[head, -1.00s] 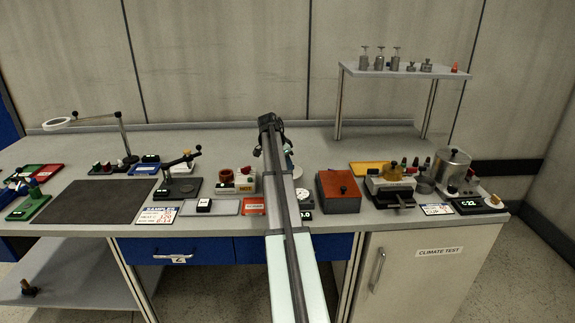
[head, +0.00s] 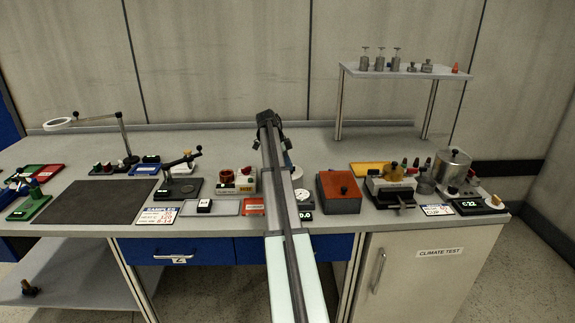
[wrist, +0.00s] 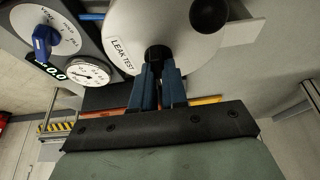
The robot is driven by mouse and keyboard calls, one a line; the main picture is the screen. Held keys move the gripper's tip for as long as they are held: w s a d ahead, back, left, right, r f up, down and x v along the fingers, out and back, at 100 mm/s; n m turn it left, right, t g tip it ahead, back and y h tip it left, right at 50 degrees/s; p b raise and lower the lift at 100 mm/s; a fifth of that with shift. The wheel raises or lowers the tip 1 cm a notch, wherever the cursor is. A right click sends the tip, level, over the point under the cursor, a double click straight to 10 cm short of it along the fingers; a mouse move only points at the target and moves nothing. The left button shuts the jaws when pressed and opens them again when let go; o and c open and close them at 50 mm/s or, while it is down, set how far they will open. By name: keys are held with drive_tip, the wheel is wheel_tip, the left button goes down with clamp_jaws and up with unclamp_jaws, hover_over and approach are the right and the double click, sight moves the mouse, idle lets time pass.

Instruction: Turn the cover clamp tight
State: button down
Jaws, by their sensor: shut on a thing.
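In the wrist view, a pale round cover (wrist: 120,22) carries a LEAK TEST label. A dark knob (wrist: 157,53), which looks to be the cover clamp, stands on the cover. My gripper (wrist: 158,66) has its blue fingers closed on this knob, and they hide part of it. A black ball (wrist: 209,13) sits at the cover's upper right. In the head view, my arm hides most of the leak tester; a pale edge of it (head: 297,172) shows.
Beside the cover are a blue valve handle (wrist: 42,42), a round gauge (wrist: 88,72) and a 0.0 display (wrist: 48,69). In the head view, a red-topped box (head: 339,186) stands close to the right, and a small device with a copper coil (head: 227,175) stands to the left.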

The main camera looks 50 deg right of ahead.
drive_tip(key=c, duration=1.2)
unclamp_jaws()
drive_tip(key=shift+o, duration=0.2)
drive_tip(key=v, duration=1.4)
drive_tip(key=shift+f, duration=0.15)
